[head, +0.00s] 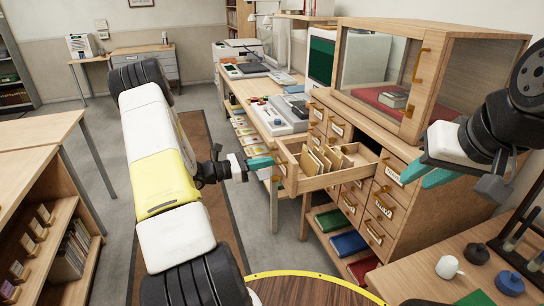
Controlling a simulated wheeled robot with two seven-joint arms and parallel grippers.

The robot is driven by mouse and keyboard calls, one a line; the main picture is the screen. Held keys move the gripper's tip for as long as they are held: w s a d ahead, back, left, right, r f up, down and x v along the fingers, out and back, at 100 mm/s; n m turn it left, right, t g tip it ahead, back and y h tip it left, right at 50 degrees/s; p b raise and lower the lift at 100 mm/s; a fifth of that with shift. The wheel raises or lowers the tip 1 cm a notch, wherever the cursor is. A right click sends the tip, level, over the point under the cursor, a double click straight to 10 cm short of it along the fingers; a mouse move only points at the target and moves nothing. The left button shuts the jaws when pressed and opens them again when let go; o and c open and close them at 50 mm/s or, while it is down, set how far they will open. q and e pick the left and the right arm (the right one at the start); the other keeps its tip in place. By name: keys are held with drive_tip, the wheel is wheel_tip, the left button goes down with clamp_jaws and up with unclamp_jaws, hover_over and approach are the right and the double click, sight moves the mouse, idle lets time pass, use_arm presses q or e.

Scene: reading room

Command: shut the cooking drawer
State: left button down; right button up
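One wooden drawer (322,179) of the card cabinet (425,220) stands pulled out, with several tan dividers or cards inside. Its front panel faces left, and I cannot read its label. My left gripper (265,166) is at that front panel, close to its brass handle. Whether it touches the drawer, and whether its fingers are open or shut, I cannot tell. My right gripper (432,168) is in front of the cabinet's right part, right of the drawer, with teal fingers apart and nothing seen between them.
A glass-fronted wooden case (470,75) stands on the cabinet. Coloured books (348,244) lie on shelves below the drawers. A white mug (449,267) and a blue inkwell-like object (510,283) stand on a table at lower right. A desk (272,120) with devices is behind the drawer.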

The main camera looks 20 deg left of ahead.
sight(347, 145)
use_arm(q)
drive_tip(key=shift+w+d, duration=0.1)
drive_tip(key=shift+d, duration=0.1)
drive_tip(key=x, duration=3)
drive_tip(key=shift+w+d+f, duration=0.1)
drive_tip(key=shift+w+d, duration=0.05)
drive_tip(key=shift+w, duration=0.05)
drive_tip(key=shift+w+d, duration=0.15)
drive_tip(key=shift+r, duration=0.25)
